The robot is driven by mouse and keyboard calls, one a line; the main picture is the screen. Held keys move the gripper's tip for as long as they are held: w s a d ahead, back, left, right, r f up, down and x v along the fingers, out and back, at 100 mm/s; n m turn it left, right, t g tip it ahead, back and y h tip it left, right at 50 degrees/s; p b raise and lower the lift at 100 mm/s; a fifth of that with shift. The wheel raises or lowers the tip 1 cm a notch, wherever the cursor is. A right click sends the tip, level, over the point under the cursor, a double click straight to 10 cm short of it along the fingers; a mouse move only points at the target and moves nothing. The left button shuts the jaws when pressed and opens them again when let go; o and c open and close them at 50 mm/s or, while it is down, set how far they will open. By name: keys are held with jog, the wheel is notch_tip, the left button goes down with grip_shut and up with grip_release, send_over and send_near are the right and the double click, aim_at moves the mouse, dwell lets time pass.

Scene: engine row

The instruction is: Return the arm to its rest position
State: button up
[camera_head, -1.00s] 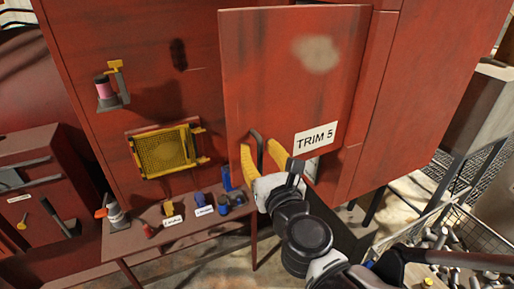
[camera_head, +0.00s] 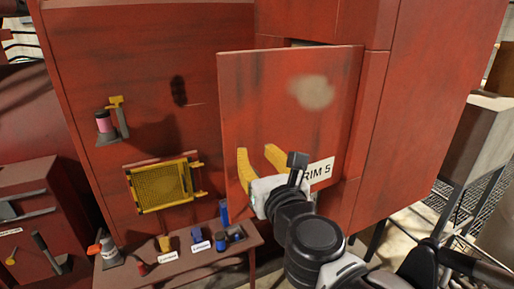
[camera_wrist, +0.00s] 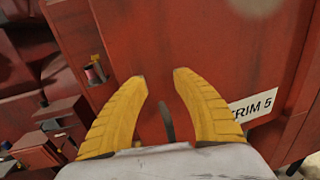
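My gripper (camera_head: 259,152) is in front of the red door marked TRIM 5 (camera_head: 300,125). Its two yellow fingers are spread apart. In the wrist view my gripper (camera_wrist: 161,76) shows a clear gap between the fingertips. A dark curved door handle (camera_wrist: 167,120) shows in that gap, with no visible contact with either finger. In the head view the handle is hidden behind the gripper. My arm reaches up from the lower right. The gripper's body covers part of the TRIM 5 label (camera_head: 319,170).
The door stands out from the red cabinet (camera_head: 160,60). A yellow mesh panel (camera_head: 163,185) is on the cabinet wall. A low bench (camera_head: 190,265) with several small parts stands below. A metal-framed stand (camera_head: 475,145) is at the right.

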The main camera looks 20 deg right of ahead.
jog(key=shift+r, duration=0.9)
jog(key=s+d+f+m+g+h, duration=0.25)
jog(key=d+f+m, duration=0.2)
jog(key=m, duration=0.55)
jog(key=s+d+f+m+g+h, duration=0.1)
jog(key=d+f+m+g, duration=0.3)
jog(key=m, duration=0.6)
jog(key=s+a+f+m+g+y, duration=0.2)
jog(key=s+a+f+m, duration=0.2)
jog(key=f+m, duration=0.3)
jog(key=s+a+f+m+g+y, duration=0.3)
jog(key=s+a+f+m, duration=0.15)
jog(key=m, duration=0.45)
notch_tip(320, 180, down, 39)
jog(key=b, duration=3.8)
jog(key=shift+w+d+n+t, duration=0.3)
jog(key=shift+d+n+t, duration=0.05)
jog(key=shift+d+n, duration=0.05)
jog(key=shift+r, duration=0.15)
